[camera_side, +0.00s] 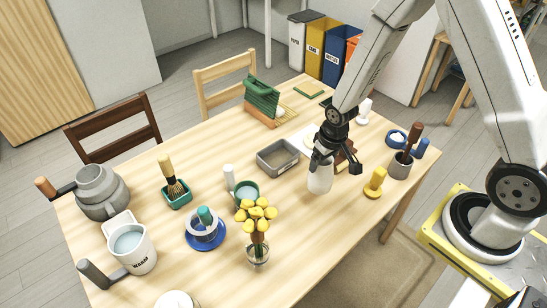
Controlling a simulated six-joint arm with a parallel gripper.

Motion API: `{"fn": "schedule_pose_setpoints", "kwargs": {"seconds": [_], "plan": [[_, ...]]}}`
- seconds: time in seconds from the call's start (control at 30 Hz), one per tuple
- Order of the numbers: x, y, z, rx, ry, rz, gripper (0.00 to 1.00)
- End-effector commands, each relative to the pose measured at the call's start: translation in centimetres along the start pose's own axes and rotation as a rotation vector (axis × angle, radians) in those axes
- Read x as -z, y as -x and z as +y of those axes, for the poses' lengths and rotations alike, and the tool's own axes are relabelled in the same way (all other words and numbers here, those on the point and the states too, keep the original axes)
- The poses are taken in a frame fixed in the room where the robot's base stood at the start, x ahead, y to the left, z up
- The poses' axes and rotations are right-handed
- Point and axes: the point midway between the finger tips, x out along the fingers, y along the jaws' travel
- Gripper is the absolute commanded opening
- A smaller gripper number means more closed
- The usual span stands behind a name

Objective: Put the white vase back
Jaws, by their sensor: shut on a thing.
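The white vase (320,181) is a plain white upright vessel right of the middle of the table. My gripper (322,159) comes down from above and is shut on its upper part. The black gripper body hides the vase's top. I cannot tell whether the vase's base touches the table or is slightly above it.
A grey tray (267,164) stands just left of the vase. A yellow stamp-like object (375,183) and a grey pot with a brown-handled tool (400,167) stand to the right. Yellow flowers in a glass (257,256) stand in front. Bare table lies between the flowers and vase.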

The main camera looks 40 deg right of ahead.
Motion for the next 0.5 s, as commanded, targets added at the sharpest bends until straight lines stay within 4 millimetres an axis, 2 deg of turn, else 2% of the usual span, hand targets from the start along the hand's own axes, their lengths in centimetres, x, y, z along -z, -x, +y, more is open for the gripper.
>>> {"fn": "schedule_pose_setpoints", "kwargs": {"seconds": [0.3, 0.5], "plan": [[1.9, -3.1, -0.1, 0.0, 0.0, 0.002, 0.0], [2.4, -3.8, -0.1, 0.0, 0.0, 0.003, 0.0]]}}
